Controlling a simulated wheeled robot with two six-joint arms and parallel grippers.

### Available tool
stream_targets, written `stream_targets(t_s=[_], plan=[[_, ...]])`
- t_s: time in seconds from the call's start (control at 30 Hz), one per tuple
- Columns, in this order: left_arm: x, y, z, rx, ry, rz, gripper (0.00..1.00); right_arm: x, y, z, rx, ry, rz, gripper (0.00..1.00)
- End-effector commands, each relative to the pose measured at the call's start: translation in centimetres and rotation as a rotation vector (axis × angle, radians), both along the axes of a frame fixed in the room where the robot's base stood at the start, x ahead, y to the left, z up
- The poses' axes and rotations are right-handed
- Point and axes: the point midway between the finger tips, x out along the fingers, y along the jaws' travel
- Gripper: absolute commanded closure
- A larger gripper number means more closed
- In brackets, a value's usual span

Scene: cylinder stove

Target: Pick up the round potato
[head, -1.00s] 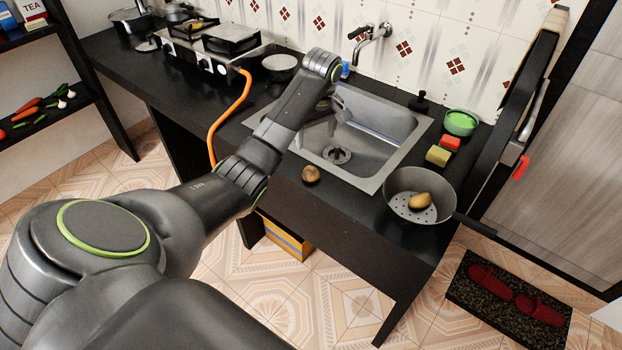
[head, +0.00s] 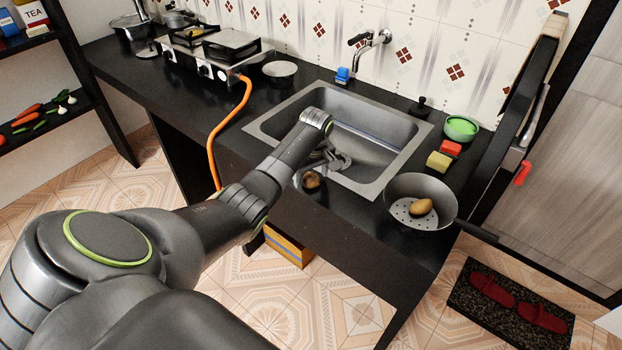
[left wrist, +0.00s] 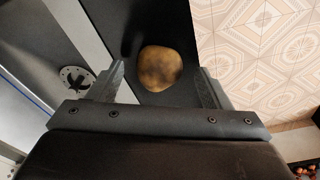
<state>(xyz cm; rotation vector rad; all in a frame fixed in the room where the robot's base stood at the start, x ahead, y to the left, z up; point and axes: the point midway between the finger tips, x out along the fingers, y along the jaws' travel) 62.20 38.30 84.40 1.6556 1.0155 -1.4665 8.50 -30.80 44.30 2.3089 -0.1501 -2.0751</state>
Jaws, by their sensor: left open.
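The round potato (head: 312,180) is brown and lies on the black counter in front of the sink. In the head view it is partly covered by my left gripper (head: 318,170), which is just above it. In the left wrist view the potato (left wrist: 160,68) lies ahead, between the two open fingers of the left gripper (left wrist: 160,85), with a gap on each side. It is not held. A second, longer potato (head: 421,207) lies in a grey perforated pan (head: 400,188) at the counter's right. My right gripper is not in view.
The metal sink (head: 377,185) is right behind the potato, and the counter's front edge is close in front of it. A yellow sponge (head: 438,161), a red block (head: 451,148) and a green bowl (head: 461,128) stand right of the sink. An orange hose (head: 213,145) hangs at left.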

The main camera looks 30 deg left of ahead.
Motion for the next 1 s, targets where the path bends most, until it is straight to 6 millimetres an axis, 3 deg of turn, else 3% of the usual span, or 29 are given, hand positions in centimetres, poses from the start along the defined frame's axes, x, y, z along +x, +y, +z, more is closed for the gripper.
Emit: stream_targets(t_s=[0.33,0.7,1.0], plan=[[0.02,0.07,-1.03,0.0,0.0,-0.001,0.28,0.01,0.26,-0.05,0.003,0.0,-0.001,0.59],[0.03,0.08,-1.0,0.0,0.0,-0.001,0.75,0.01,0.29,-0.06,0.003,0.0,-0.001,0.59],[0.1,0.1,-0.54,0.001,-0.003,-0.001,0.78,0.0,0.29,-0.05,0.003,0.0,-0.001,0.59]])
